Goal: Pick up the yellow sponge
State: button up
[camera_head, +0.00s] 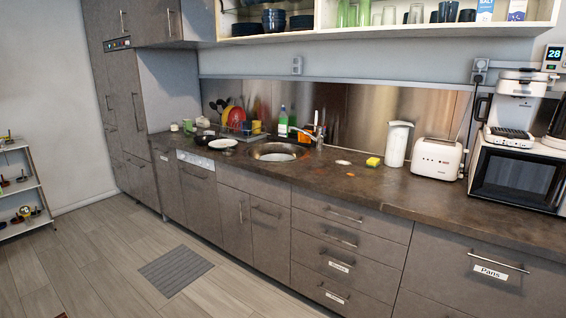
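The yellow sponge (373,161) lies on the dark countertop (400,190), toward the back. It is small in the picture, left of a white cylindrical container and right of the sink. Its top is bright yellow and its lower edge looks darker. Nothing covers it from this side. My gripper does not show in the head camera view.
Left of the sponge are the round sink (278,152) and a dish rack. Right of it stand the white container (397,144), toaster (437,158) and microwave (515,178). Shelves hang above. Floor in front is clear except a grey mat (176,270).

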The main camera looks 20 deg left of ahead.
aim_at(373, 162)
jog(key=i, duration=1.6)
jog(key=u, duration=2.15)
jog(key=i, duration=2.1)
jog(key=z, duration=1.85)
